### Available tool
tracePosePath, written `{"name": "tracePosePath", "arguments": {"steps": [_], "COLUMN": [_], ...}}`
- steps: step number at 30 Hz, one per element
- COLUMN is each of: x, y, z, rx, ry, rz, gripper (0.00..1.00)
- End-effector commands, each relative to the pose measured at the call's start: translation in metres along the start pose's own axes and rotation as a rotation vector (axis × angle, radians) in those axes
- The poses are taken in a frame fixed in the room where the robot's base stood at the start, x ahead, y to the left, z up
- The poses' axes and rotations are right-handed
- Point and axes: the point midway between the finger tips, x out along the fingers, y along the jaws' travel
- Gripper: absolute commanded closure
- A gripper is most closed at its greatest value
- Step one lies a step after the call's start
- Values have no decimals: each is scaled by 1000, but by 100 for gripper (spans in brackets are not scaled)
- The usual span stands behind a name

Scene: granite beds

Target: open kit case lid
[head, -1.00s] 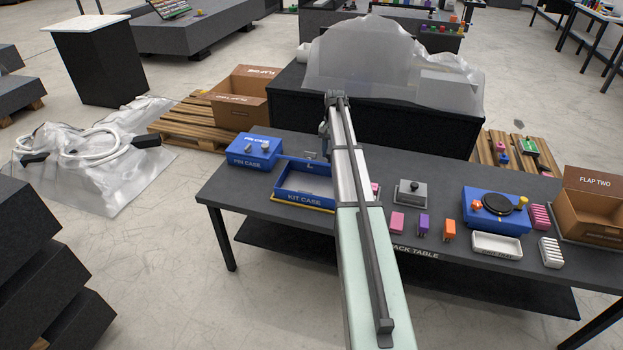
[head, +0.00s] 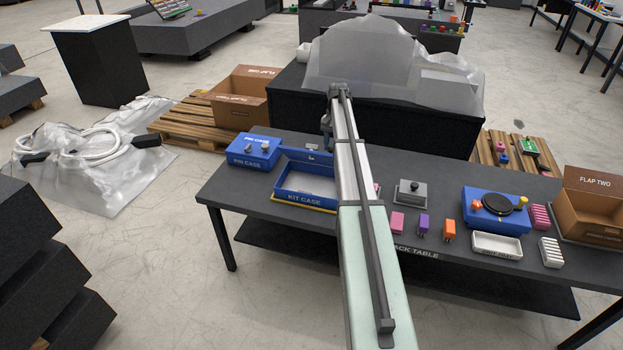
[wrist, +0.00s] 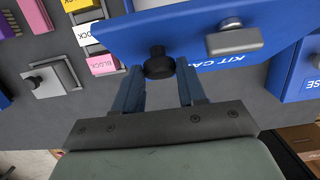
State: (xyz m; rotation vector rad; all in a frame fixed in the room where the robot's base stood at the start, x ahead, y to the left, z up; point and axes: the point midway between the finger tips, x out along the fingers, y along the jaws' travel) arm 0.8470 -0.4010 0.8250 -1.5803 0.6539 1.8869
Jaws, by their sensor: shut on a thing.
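The blue kit case (head: 305,199) stands near the left end of the pack table, and its pale inside shows from above. Its blue lid (head: 298,154) is raised along the far edge. In the wrist view the lid (wrist: 225,18) fills the upper part, with a black knob (wrist: 157,64) and a grey latch piece (wrist: 238,41) on it. My gripper (wrist: 160,78) has its two blue fingers shut on the black knob. In the head view my arm hides part of the case's right side and most of the gripper.
The blue pin case (head: 254,152) stands close on the left. A grey block with a black knob (head: 411,191) and several coloured blocks stand to the right on the pack table (head: 234,188). A dark bench with a clear plastic cover (head: 358,60) is behind.

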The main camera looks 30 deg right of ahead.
Motion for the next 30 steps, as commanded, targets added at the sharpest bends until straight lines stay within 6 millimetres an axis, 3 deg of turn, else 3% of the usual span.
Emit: {"name": "tracePosePath", "arguments": {"steps": [5,19,30], "x": [-6,-7,-14], "y": [0,0,-1], "z": [-11,-13,-32], "rx": [1,1,1], "ry": [-7,-14,-37], "rz": [0,0,0], "gripper": [82,82,81]}}
